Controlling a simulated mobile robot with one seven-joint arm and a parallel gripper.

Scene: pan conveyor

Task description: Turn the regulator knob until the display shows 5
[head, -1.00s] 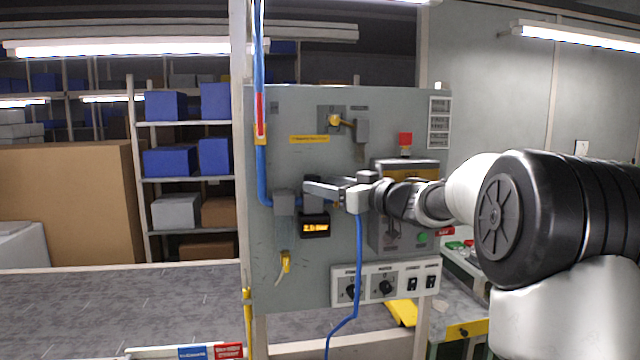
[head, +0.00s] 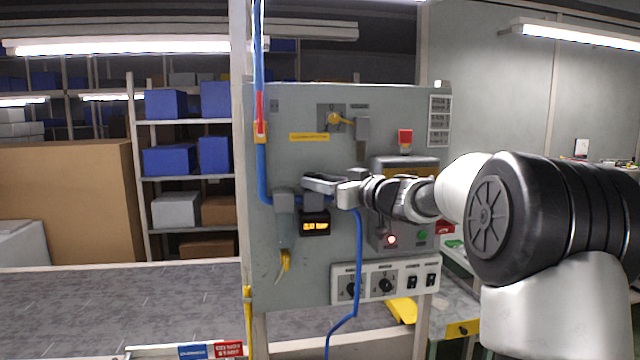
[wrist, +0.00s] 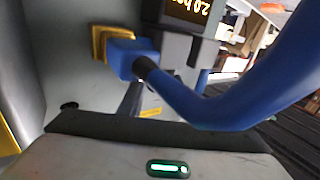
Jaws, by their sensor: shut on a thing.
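The small display (head: 314,226) with amber digits sits on the grey panel. It reads a low value in bar, 2.0 or 3.0; the digits are too small to be sure. It also shows upside down at the top of the wrist view (wrist: 188,9). My gripper (head: 322,186) is at the regulator just above the display, shut on the knob. The knob is hidden by my gripper in the head view and is not clear in the wrist view. My gripper's body with a green light (wrist: 160,155) fills the bottom of the wrist view.
A blue hose (wrist: 235,95) crosses close in front of my gripper, joined to a blue fitting (wrist: 128,57) on a yellow base. Left of the panel is a grey conveyor (head: 120,305).

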